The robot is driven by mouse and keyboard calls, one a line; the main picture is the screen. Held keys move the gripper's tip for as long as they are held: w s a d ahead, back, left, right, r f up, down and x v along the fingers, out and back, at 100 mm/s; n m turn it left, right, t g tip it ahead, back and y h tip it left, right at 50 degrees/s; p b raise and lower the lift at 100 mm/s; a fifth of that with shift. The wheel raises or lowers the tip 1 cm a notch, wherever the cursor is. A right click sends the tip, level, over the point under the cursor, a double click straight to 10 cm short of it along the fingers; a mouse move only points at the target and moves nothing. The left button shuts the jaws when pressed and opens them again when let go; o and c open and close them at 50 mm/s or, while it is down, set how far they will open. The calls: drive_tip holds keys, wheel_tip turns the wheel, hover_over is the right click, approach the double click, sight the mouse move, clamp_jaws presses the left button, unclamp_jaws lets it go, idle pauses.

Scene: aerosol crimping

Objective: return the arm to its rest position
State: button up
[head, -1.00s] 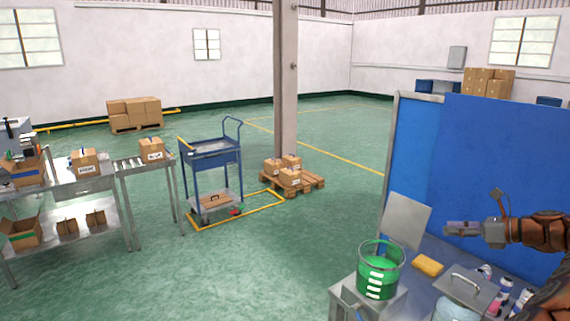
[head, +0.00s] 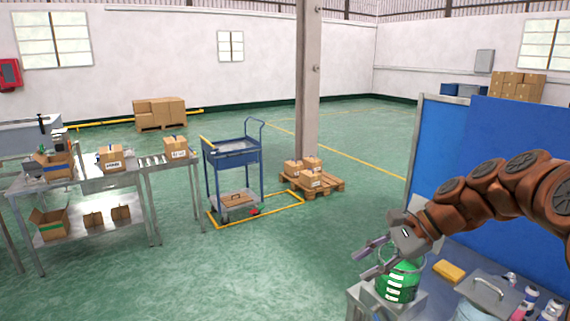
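My arm (head: 490,192) reaches in from the right edge, in front of the blue panel. My gripper (head: 364,262) is at its end, pointing left and down, beside and partly in front of the glass vessel of green liquid (head: 398,286). Its two fingers are spread apart with nothing between them. The gripper hides the vessel's upper left part; I cannot tell whether they touch.
A bench at lower right holds a yellow sponge (head: 449,271), a lidded metal box (head: 487,290) and several cans. A blue panel (head: 520,150) stands behind it. A blue cart (head: 232,160) and a table with boxes (head: 88,183) stand left. Floor between is clear.

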drive_tip(key=s+a+f+n+g+h, duration=0.1)
drive_tip(key=s+a+f+n+h, duration=0.2)
drive_tip(key=s, duration=0.5)
drive_tip(key=s+a+f+n+g+h, duration=0.2)
drive_tip(key=s+n, duration=0.2)
drive_tip(key=s, duration=0.4)
drive_tip(key=s+d+f+n+h, duration=0.2)
drive_tip(key=s+d+f+n, duration=0.1)
drive_tip(key=s, duration=0.4)
drive_tip(key=s+d+f+n+h, duration=0.2)
drive_tip(key=s+d+f+n, duration=0.1)
drive_tip(key=s, duration=0.5)
drive_tip(key=shift+f+n+b, duration=0.4)
drive_tip(key=shift+f+b, duration=0.05)
drive_tip(key=shift+f, duration=0.05)
drive_tip(key=shift+w, duration=0.1)
